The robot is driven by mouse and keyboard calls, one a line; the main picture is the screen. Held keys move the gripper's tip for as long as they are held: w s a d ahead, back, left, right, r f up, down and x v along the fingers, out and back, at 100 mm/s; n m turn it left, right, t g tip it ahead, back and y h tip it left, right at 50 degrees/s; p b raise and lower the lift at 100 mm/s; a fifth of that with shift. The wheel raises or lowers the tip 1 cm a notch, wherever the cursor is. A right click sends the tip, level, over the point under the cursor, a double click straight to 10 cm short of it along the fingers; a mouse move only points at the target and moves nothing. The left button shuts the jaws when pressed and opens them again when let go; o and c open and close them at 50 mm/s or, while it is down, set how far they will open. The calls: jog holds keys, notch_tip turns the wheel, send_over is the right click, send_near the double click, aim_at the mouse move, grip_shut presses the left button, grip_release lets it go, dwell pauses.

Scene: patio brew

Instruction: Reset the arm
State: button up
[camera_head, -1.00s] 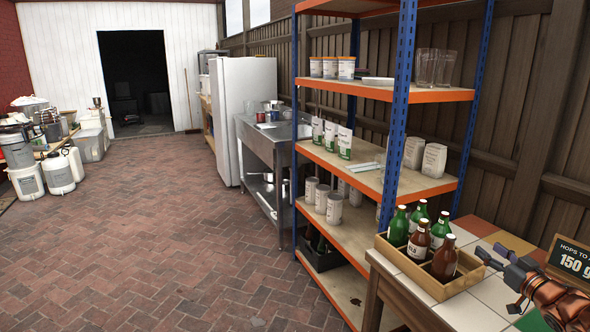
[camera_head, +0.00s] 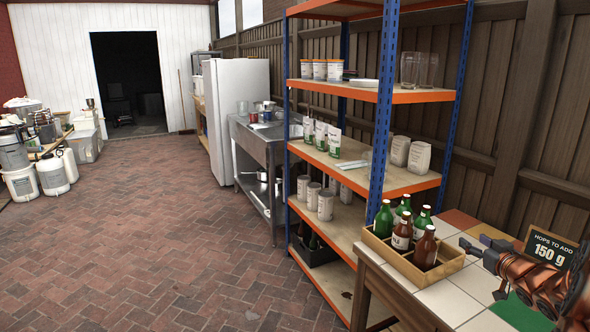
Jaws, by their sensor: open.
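My gripper (camera_head: 481,268) is at the right edge of the view, above the tiled table, with its dark fingers pointing left and apart. Nothing shows between them. My copper-coloured arm runs from it to the lower right corner and out of view. The gripper is to the right of a wooden bottle crate (camera_head: 402,262) and looks apart from it.
The tiled table (camera_head: 449,302) carries the crate with several green and brown bottles and a sign (camera_head: 550,251) reading "HOPS TO ADD 150 g". Orange-and-blue shelving (camera_head: 418,185) stands behind. A steel sink bench (camera_head: 262,145) and fridge (camera_head: 229,110) stand farther back. The brick floor (camera_head: 150,230) is clear.

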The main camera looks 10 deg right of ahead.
jog(key=s+a+r+m+g+h+p, duration=0.1)
jog(key=s+a+r+g+h+p, duration=0.1)
jog(key=s+a+g, duration=0.3)
jog(key=a+r+m+g+h+p, duration=0.1)
jog(key=a+r+g+p, duration=0.1)
jog(key=a, duration=0.5)
jog(key=s+a+n+g+y+p, duration=0.1)
jog(key=s+a+g, duration=0.4)
jog(key=s+a, duration=0.9)
jog(key=s+a+n+g+y+p, duration=0.1)
jog(key=s+a+g+y+p, duration=0.2)
jog(key=s+a, duration=1.2)
jog(key=s+g, duration=0.2)
jog(key=s, duration=0.3)
jog(key=shift+s+a+r+g+p, duration=0.15)
jog(key=shift+s+a+g+p, duration=0.05)
jog(key=shift+g+p, duration=0.2)
